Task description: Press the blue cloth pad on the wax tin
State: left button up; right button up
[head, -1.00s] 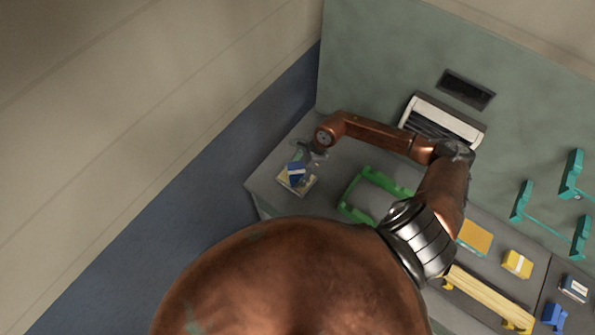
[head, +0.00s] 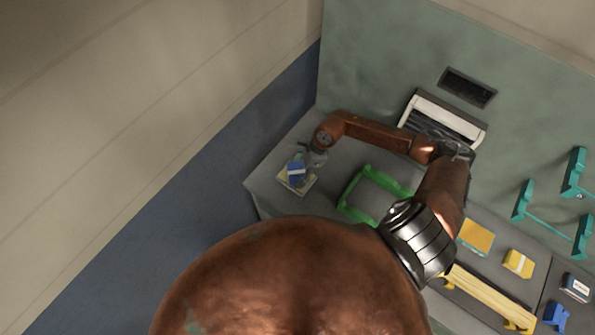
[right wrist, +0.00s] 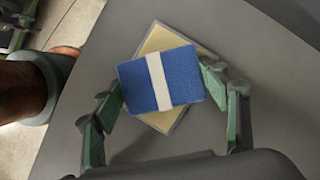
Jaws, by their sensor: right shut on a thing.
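The blue cloth pad (right wrist: 185,77) has a white band across its middle. My right gripper (right wrist: 162,86) is shut on it, with a green finger at each side edge. The wax tin (right wrist: 163,38) is square with a pale yellow face and a light rim. It lies under the pad, turned at an angle to it, and is partly hidden by it. I cannot tell whether the pad touches the tin. In the head view the pad (head: 296,168) is over the tin (head: 298,186) near the bench's left end. My left gripper does not show.
A green frame (head: 352,211) lies right of the tin. A white slotted unit (head: 445,120) stands at the back panel. An orange-yellow block (head: 475,237), a yellow block (head: 518,263) and a long yellow piece (head: 490,300) lie further right. The bench's left edge is close to the tin.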

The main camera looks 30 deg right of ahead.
aim_at(297, 172)
jog(key=shift+s+f+b, duration=0.1)
jog(key=shift+f+b, duration=0.05)
jog(key=shift+b, duration=0.15)
dwell(1.2)
jog(key=shift+r+p, duration=1.7)
jog(key=shift+r, duration=1.9)
